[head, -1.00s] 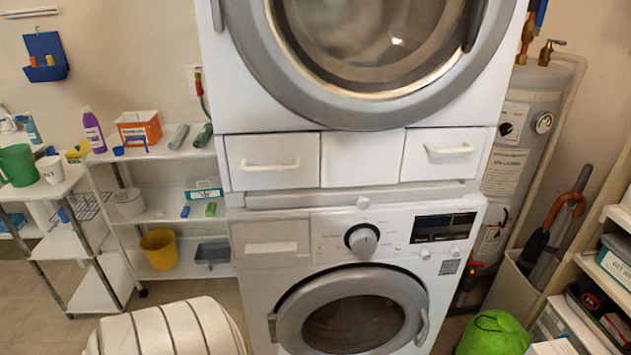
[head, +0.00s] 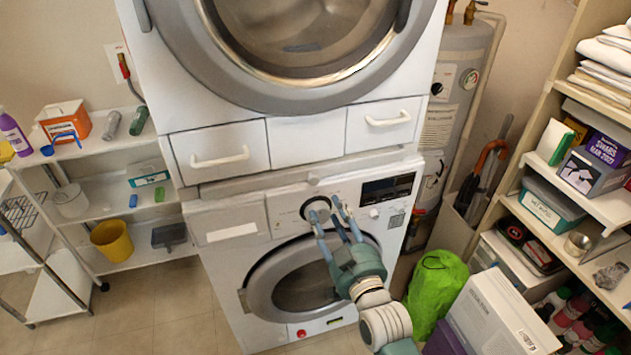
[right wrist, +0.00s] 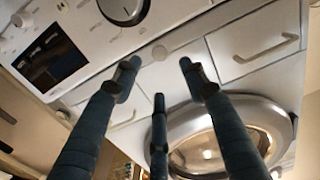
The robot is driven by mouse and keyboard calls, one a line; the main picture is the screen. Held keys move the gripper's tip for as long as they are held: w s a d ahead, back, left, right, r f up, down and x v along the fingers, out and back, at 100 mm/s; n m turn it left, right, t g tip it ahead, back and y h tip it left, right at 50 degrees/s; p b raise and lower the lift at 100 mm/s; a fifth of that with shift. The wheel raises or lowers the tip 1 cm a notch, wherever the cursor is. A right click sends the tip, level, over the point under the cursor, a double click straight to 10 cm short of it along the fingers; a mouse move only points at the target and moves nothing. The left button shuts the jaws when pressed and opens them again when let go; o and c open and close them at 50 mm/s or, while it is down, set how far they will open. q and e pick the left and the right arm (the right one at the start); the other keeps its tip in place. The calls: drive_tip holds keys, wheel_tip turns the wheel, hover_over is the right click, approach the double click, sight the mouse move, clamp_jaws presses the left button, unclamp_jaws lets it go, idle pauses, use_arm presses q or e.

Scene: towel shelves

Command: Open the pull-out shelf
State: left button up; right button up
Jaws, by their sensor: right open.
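The pull-out shelf (head: 255,183) is a thin white slab between the upper and lower machines, pushed in flush. My left gripper is not in view.
Two handled drawers (head: 218,147) sit above the shelf, under the upper machine's round door (head: 300,50). A green bag (head: 435,290) and a white box (head: 500,310) stand on the right. A loaded shelf rack (head: 605,205) bounds the right side. Floor is clear at front left.

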sight(315, 182)
drive_tip(key=p+x, duration=0.1)
drive_tip(key=x, duration=0.8)
drive_tip(key=shift+w+r, duration=0.15)
drive_tip(key=shift+w+a+p, duration=0.15)
drive_tip(key=shift+w+p, duration=0.15)
drive_tip(key=shift+w, duration=0.35)
clamp_jaws()
